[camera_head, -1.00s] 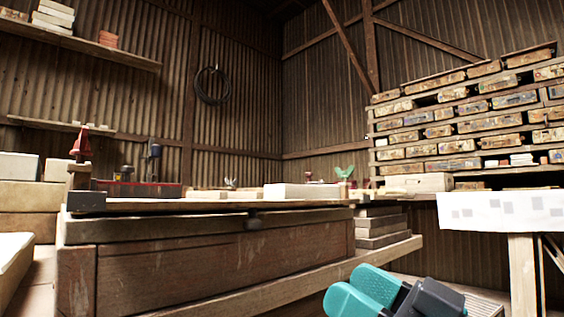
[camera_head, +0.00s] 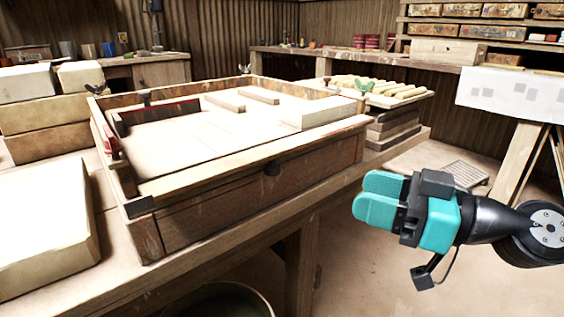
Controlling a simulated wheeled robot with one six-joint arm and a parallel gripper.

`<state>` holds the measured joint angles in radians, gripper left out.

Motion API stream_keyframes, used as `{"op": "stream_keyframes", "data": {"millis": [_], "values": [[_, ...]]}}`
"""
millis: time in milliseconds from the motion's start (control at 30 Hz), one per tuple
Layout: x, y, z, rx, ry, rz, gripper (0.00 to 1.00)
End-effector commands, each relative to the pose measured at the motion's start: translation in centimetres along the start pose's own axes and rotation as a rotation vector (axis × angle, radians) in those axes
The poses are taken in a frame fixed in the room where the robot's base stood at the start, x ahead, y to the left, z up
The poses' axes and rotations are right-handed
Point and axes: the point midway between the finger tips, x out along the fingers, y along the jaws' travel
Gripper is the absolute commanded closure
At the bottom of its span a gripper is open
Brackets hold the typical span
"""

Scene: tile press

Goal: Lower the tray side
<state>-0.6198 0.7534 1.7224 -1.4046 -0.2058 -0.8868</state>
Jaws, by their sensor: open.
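A wooden tray (camera_head: 160,196) stands on the workbench in the middle of the view. My gripper (camera_head: 368,199) has teal fingers pointing left. It is open and empty, to the right of the tray and in front of the bench, apart from both.
The workbench (camera_head: 385,157) edge runs below the tray. Pale blocks (camera_head: 40,225) lie left of the tray; a white block (camera_head: 315,112) and thin strips lie inside it. A rack (camera_head: 395,92) of pale pieces stands behind right.

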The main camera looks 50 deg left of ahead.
Motion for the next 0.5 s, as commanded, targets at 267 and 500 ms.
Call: {"op": "stream_keyframes", "data": {"millis": [267,500], "values": [[6.6,-0.1,0.1,-0.003,0.001,-0.004,0.48],[11.4,-0.1,0.0,-0.002,0.003,-0.001,0.48]]}}
